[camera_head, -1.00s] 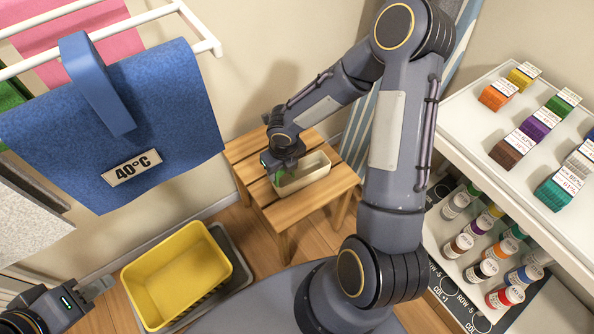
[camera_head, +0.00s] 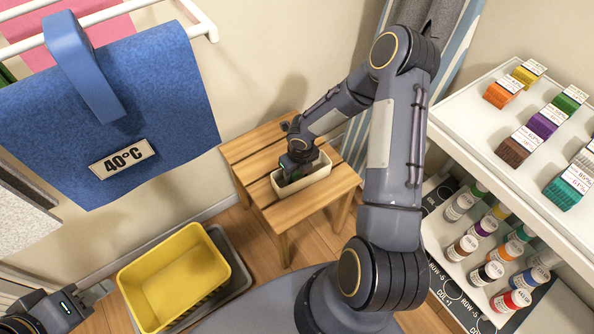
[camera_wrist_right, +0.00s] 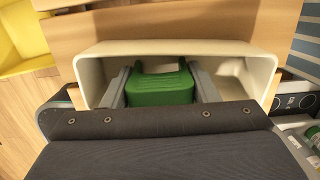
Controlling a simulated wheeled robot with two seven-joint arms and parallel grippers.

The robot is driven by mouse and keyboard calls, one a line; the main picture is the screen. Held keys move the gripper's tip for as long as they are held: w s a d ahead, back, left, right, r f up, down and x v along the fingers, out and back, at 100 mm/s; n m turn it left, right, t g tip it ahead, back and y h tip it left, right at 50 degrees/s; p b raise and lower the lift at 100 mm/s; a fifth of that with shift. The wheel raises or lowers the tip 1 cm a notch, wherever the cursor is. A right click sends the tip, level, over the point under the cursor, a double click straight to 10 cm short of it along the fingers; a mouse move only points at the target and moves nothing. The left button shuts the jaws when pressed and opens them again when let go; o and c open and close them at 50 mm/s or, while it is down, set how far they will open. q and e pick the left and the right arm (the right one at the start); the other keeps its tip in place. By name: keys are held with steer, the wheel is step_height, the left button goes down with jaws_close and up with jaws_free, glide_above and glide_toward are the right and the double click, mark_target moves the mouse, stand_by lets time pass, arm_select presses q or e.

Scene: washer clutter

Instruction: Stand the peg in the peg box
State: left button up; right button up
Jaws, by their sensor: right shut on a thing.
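The cream peg box (camera_head: 318,174) is an open-topped tray on a slatted wooden stool, and it also shows in the right wrist view (camera_wrist_right: 245,60). My right gripper (camera_head: 289,177) reaches down at the box's left part. In the right wrist view my right gripper (camera_wrist_right: 163,84) has its fingers on both sides of the green peg (camera_wrist_right: 160,86). The peg is within the box's outline. Its lower end is hidden, so I cannot tell whether it touches the floor of the box. My left gripper (camera_head: 97,293) is at the lower left, apart from the box, its jaws unclear.
The wooden stool (camera_head: 255,150) stands by the wall. A yellow basket (camera_head: 175,277) stands on the floor to its left. A blue cloth sign (camera_head: 160,100) hangs at upper left. A white shelf (camera_head: 480,130) with colour samples and several bottles is at right.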

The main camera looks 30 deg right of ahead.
steer(key=shift+f, duration=0.15)
steer(key=o, duration=1)
steer(key=shift+c, duration=0.2)
